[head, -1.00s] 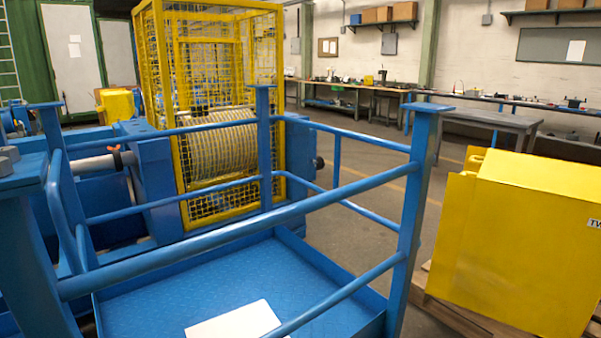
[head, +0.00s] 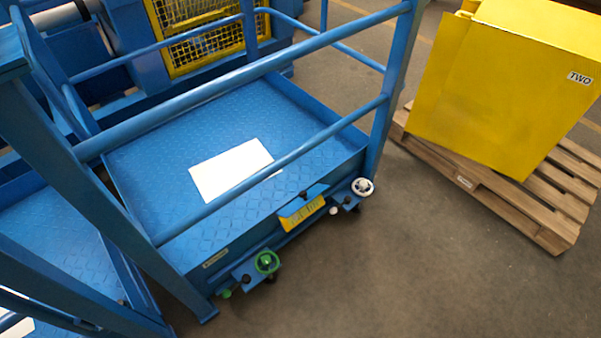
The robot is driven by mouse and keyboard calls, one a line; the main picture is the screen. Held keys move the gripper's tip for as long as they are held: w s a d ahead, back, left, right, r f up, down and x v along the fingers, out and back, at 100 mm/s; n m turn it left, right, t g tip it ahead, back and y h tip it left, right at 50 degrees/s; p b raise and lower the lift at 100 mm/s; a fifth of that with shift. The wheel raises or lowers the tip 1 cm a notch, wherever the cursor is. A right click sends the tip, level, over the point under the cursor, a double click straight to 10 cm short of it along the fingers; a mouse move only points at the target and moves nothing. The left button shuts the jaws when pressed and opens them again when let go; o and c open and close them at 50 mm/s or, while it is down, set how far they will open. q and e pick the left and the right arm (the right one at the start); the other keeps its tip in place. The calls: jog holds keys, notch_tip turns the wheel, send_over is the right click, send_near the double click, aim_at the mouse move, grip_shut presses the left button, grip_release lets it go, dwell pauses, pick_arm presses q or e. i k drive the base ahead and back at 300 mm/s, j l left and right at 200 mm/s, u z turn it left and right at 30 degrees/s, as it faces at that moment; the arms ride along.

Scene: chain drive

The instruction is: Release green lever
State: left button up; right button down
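A green round handwheel (head: 267,262) sits on a small blue bracket low on the front edge of the blue platform (head: 180,130). A small green knob (head: 226,293) shows beside it at lower left. I cannot tell which of these green parts is the lever, or its position. A white handwheel (head: 363,187) sits on a similar bracket to the right, with a small white knob (head: 333,211) beside it. A yellow plate (head: 302,215) with unreadable dark marks is between the two brackets, under a small blue flap. Neither of my grippers is in view.
Blue railings (head: 270,62) enclose the platform, and a white sheet (head: 232,170) lies on its floor. A yellow box (head: 510,85) marked TWO stands on a wooden pallet (head: 480,185) at right. The grey floor (head: 420,275) in front is clear.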

aim_at(246, 279)
jog(key=k+u, duration=0.1)
jog(key=u, duration=0.3)
jog(key=k+u, duration=0.1)
jog(key=u, duration=0.25)
jog(key=i+j+z, duration=0.05)
